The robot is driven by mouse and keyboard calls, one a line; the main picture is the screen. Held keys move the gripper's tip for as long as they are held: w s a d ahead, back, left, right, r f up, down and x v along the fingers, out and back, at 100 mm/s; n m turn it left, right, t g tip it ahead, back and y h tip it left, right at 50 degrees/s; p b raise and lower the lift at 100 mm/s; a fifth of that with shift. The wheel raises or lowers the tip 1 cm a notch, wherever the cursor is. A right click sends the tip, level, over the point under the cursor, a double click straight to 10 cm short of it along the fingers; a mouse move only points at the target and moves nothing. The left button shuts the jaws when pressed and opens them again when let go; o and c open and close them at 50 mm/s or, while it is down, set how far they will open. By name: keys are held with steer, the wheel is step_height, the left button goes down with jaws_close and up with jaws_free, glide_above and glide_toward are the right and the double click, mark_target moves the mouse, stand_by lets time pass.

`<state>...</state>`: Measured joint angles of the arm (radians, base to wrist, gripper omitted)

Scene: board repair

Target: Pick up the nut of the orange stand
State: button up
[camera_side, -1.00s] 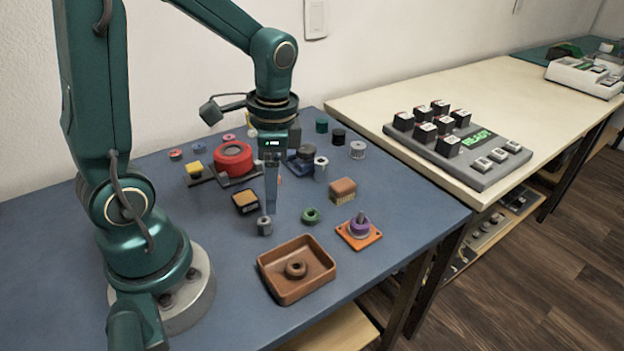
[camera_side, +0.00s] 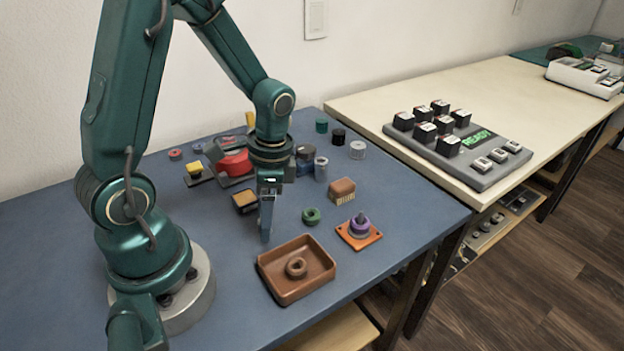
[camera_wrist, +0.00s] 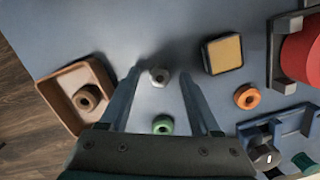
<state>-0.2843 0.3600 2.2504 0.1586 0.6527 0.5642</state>
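The orange stand (camera_side: 373,241) is a square plate near the table's front right edge, with a purple ring (camera_side: 359,227) and a grey post on it. The stand does not show in the wrist view. A small grey nut (camera_wrist: 159,77) lies on the blue mat and shows in the wrist view between my fingers, apart from both. In the side view my gripper (camera_side: 266,238) points down over the nut's place and hides it. In the wrist view my gripper (camera_wrist: 160,74) is open and empty.
A brown tray (camera_side: 318,249) holding a brown ring (camera_side: 296,268) stands in front of my gripper. A green ring (camera_side: 311,216) lies to the right. An orange ring (camera_wrist: 247,97) and a yellow-topped block (camera_wrist: 222,54) also lie close by. The mat's left part is clear.

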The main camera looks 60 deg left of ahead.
jaws_close()
steer(key=shift+r, duration=0.2)
